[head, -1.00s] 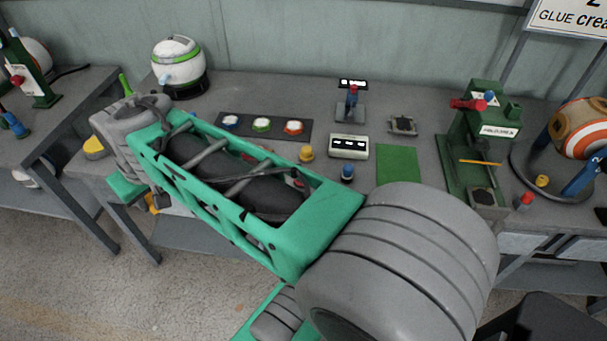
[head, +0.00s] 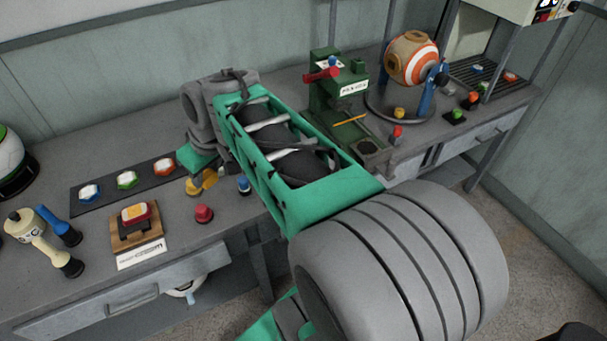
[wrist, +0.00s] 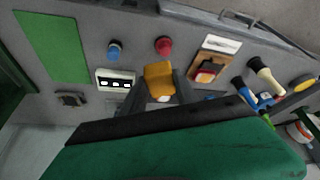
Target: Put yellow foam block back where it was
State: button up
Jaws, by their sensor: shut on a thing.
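The yellow foam block (wrist: 158,78) sits between the two fingertips of my gripper (wrist: 160,84) in the wrist view. My gripper is shut on it. The block is over the grey bench, but its height above the top is hard to tell. In the head view, yellow shows (head: 196,187) below the end of my arm, where my gripper is mostly hidden by the green casing. A yellow button beside it may blend with the block there.
A blue button (head: 244,184) and a red button (head: 204,214) stand near the block. A wooden stand (head: 137,240) with a red-and-yellow top is left of them. The green mat (wrist: 52,42) lies flat and bare. A green press (head: 332,85) stands behind my arm.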

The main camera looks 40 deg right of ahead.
jog(key=d+f+n, duration=0.1)
jog(key=d+f, duration=0.3)
jog(key=d, duration=0.4)
jog(key=d+f+n+y, duration=0.1)
jog(key=d+f, duration=0.4)
jog(key=d, duration=0.4)
jog(key=d+f+n+p, duration=0.1)
jog(key=d+f, duration=0.3)
jog(key=d, duration=0.4)
jog(key=shift+s+d+f+n+g, duration=0.3)
jog(key=shift+d+n, duration=0.05)
jog(key=shift+n, duration=0.05)
jog(key=shift+d+f, duration=0.25)
jog(key=shift+f, duration=0.1)
jog(key=shift+d+f+p, duration=0.1)
jog(key=shift+f+p, duration=0.2)
jog(key=shift+f, duration=1.5)
jog(key=o, duration=0.8)
jog(key=shift+c, duration=0.2)
jog(key=o, duration=0.4)
jog(key=shift+o, duration=0.2)
jog(key=shift+r, duration=0.1)
